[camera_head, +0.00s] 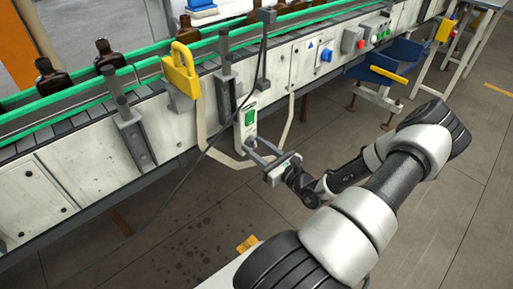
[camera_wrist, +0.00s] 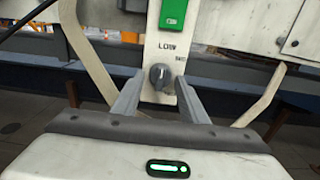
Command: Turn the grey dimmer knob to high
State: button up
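The knob's ridge looks near upright. My gripper (camera_wrist: 159,92) is open, with one finger on each side of the knob and a gap to it on both sides. In the head view my gripper (camera_head: 262,152) reaches to the lower end of the plate (camera_head: 246,120) with its green switch (camera_head: 250,117); the knob is not clear there.
A conveyor with green rails (camera_head: 150,62) carries amber bottles (camera_head: 108,56) above the panel. A yellow padlock-shaped piece (camera_head: 181,70) and a hanging black cable (camera_head: 220,137) are left of the plate. A blue knob (camera_head: 326,55) and blue bin (camera_head: 398,52) are to the right.

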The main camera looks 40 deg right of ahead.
jog(key=c, duration=0.7)
jog(key=shift+r+p, duration=0.1)
jog(key=shift+p, duration=0.25)
jog(key=shift+a+r+m+p, duration=0.1)
jog(key=shift+m+p, duration=0.85)
jog(key=shift+m, duration=0.15)
jog(key=m+p, duration=0.2)
jog(key=shift+m, duration=0.3)
jog(key=m+p, duration=0.3)
jog(key=m, duration=0.3)
jog(key=shift+a, duration=0.15)
jog(key=m+p, duration=0.1)
jog(key=m, duration=0.5)
jog(key=shift+m, duration=0.3)
jog(key=m+p, duration=0.1)
jog(key=m, duration=0.5)
jog(key=shift+r, duration=0.15)
jog(key=shift+m, duration=0.4)
